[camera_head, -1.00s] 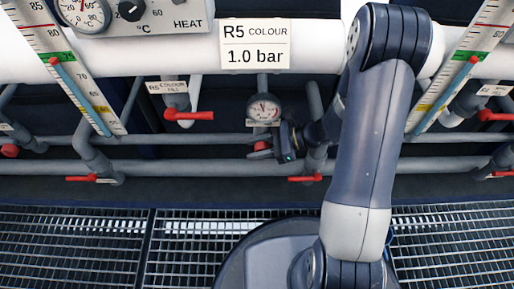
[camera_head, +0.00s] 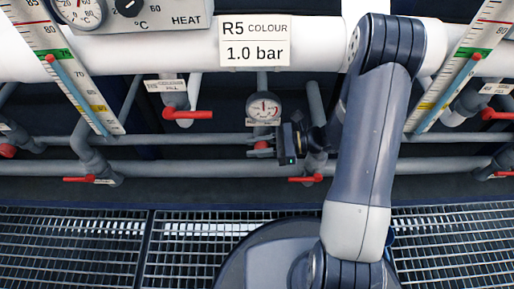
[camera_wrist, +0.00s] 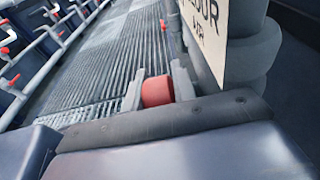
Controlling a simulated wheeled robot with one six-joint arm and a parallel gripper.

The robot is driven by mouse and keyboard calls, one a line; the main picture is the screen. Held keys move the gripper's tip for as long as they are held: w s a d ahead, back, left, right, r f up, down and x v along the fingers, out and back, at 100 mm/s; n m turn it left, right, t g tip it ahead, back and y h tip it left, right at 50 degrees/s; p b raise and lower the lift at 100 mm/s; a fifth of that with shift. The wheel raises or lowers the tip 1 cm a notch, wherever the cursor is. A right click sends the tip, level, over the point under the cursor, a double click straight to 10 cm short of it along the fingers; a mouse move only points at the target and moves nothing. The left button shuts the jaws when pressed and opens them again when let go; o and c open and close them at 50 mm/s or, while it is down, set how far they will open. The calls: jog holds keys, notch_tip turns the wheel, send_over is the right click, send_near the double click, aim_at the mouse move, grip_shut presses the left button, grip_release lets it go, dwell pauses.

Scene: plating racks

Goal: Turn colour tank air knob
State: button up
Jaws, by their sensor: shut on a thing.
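The red air knob (camera_wrist: 157,92) sits between the two grey fingers of my gripper (camera_wrist: 156,90) in the wrist view, with a finger against each side. In the head view my gripper (camera_head: 277,146) reaches in from the right, just below a small round pressure gauge (camera_head: 264,106). Only a little of the red knob (camera_head: 261,145) shows there, left of the gripper. A sign above the gauge reads "R5 COLOUR 1.0 bar" (camera_head: 254,42). The gauge needle points roughly upward, but its reading is too small to tell.
Grey pipes (camera_head: 200,168) run behind and below the gripper. Red valve levers stick out nearby, one at upper left (camera_head: 187,114) and one just below the gripper (camera_head: 305,179). A thick white pipe (camera_head: 150,52) runs above. Metal grating (camera_head: 90,245) covers the floor.

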jog(key=shift+y, duration=0.3)
jog(key=o, duration=0.7)
jog(key=d+r+p, duration=0.1)
jog(key=d+p, duration=0.2)
jog(key=d, duration=0.7)
jog(key=shift+s+d+r, duration=0.2)
jog(key=shift+d+r, duration=0.1)
jog(key=shift+d, duration=0.05)
